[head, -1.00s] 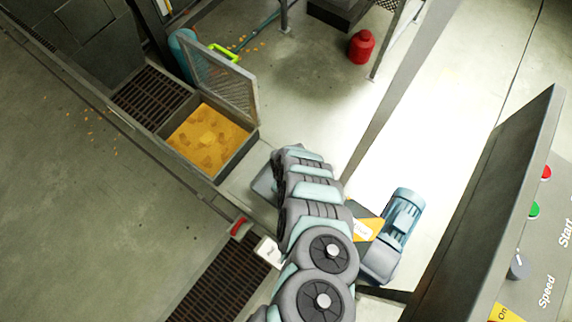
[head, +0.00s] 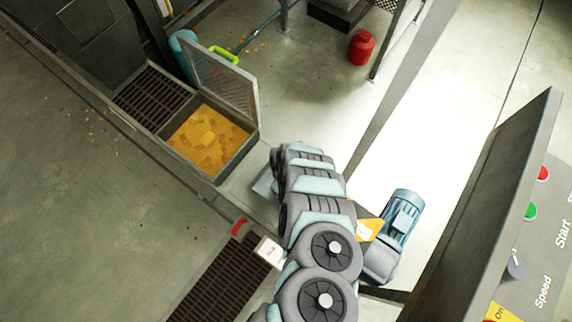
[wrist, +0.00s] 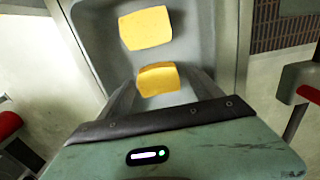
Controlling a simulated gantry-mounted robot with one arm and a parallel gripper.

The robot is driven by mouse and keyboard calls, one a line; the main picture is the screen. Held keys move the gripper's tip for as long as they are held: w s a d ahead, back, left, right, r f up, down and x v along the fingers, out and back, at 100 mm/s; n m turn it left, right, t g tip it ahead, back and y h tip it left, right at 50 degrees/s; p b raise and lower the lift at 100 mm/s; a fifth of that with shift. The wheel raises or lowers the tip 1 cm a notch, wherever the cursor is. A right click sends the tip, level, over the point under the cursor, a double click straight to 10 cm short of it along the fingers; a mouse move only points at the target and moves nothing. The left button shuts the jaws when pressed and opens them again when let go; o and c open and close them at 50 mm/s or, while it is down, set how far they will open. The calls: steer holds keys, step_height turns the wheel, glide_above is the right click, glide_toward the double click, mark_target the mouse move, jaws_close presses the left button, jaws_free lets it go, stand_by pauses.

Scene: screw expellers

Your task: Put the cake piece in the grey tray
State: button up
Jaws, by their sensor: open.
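The grey tray (wrist: 192,45) fills the upper middle of the wrist view. One yellow cake piece (wrist: 145,28) lies in it towards the far end. A second yellow cake piece (wrist: 157,78) is nearer, between the fingers of my gripper (wrist: 160,84). The fingers are open around this piece, and I cannot tell whether it rests on the tray floor. In the head view, a grey edge that looks like the tray (head: 262,184) shows beside my arm. My arm hides the rest and the gripper there.
An open bin of yellow-brown cake (head: 208,138) with a raised mesh lid (head: 222,80) stands up and left of the arm. A blue motor (head: 403,220) is right of the arm. A control panel (head: 530,225) stands at the far right. A red container (head: 361,47) is on the floor behind.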

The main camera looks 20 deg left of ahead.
step_height(320, 180, up, 10)
steer(key=p, duration=0.3)
steer(key=shift+p, duration=0.3)
steer(key=shift+r, duration=0.1)
